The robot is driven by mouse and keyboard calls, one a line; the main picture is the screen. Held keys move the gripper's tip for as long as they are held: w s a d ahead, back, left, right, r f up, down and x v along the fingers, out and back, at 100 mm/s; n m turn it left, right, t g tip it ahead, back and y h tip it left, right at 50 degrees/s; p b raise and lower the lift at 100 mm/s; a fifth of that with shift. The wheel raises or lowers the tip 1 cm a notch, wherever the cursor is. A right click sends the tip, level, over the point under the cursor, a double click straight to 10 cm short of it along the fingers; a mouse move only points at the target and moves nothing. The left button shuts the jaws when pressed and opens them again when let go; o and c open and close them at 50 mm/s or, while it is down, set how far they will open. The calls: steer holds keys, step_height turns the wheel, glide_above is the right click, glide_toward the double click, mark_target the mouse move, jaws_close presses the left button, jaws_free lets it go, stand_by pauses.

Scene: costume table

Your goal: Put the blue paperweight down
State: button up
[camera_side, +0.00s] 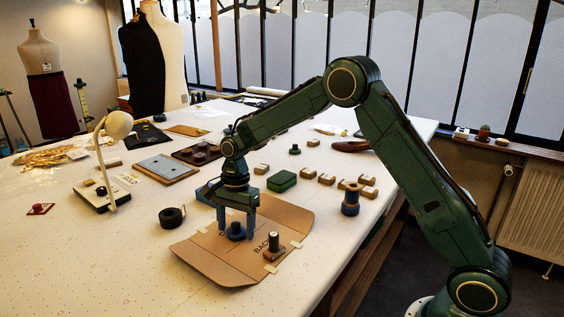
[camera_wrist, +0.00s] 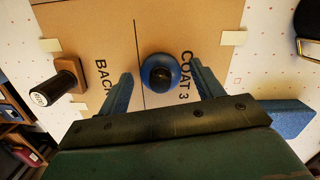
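The blue paperweight (camera_side: 236,232), round with a dark knob, sits upright on the brown card pattern (camera_side: 207,262). In the wrist view the paperweight (camera_wrist: 150,66) lies beside a black line, between the printed words BACK and COAT 3. My gripper (camera_side: 236,237) is low over the card, one finger on each side of the paperweight. In the wrist view my gripper (camera_wrist: 161,70) is open, with gaps showing between both fingers and the paperweight. The underside of the paperweight is hidden.
A wooden block with a black upright knob (camera_side: 274,241) stands on the card to the right. A black tape roll (camera_side: 172,216) lies left of the card. A blue spool (camera_side: 350,200), small wooden blocks and a green box (camera_side: 281,181) stand behind right.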

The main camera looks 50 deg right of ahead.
steer(key=shift+r, duration=0.2)
step_height(320, 180, up, 12)
steer(key=d, duration=0.1)
steer(key=shift+w+d, duration=0.15)
steer(key=shift+d, duration=0.1)
stand_by(0.5)
stand_by(0.5)
steer(key=s+a+r+n+t, duration=0.1)
steer(key=s+r+n, duration=0.35)
steer(key=s, duration=0.35)
steer(key=s+r+n+t, duration=0.25)
steer(key=s+r, duration=0.25)
steer(key=s, duration=0.3)
steer(key=s+f+n+t, duration=0.1)
steer(key=s+n, duration=0.3)
steer(key=s, duration=0.4)
steer(key=s+d+f+n+t+h, duration=0.1)
steer(key=s+n, duration=0.3)
steer(key=s, duration=0.5)
steer(key=shift+s+d+f+n, duration=0.25)
steer(key=shift+f+n, duration=0.15)
steer(key=shift+f, duration=0.25)
